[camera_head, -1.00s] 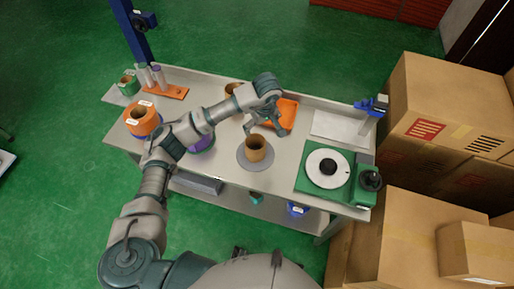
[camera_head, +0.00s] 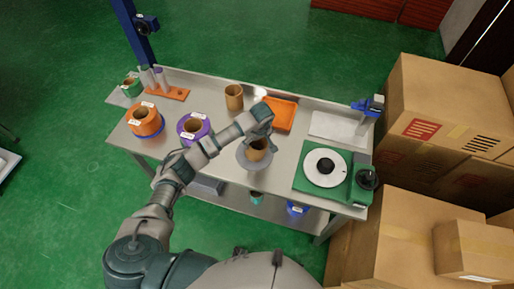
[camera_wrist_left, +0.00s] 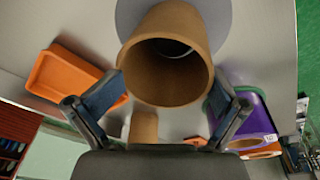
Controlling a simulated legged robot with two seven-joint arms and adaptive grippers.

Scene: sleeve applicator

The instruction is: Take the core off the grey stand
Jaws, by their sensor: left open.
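The brown cardboard core (camera_head: 257,153) stands upright on the round grey stand (camera_head: 244,163) at the middle of the bench's front. My left gripper (camera_head: 259,139) is at the core's top and hides part of it in the head view. In the left wrist view the core (camera_wrist_left: 165,60) shows its open end, between the two spread fingers of my left gripper (camera_wrist_left: 168,92). The fingers are open, one on each side of the core; I cannot tell whether they touch it. The stand's disc (camera_wrist_left: 222,22) shows behind the core. My right gripper is not in view.
Another brown core (camera_head: 234,97) stands at the back of the bench, beside an orange tray (camera_head: 279,115). Purple (camera_head: 187,134) and orange (camera_head: 143,121) rolls stand to the left. A green machine (camera_head: 312,185) with a white disc is to the right. Cardboard boxes (camera_head: 440,100) stack beyond.

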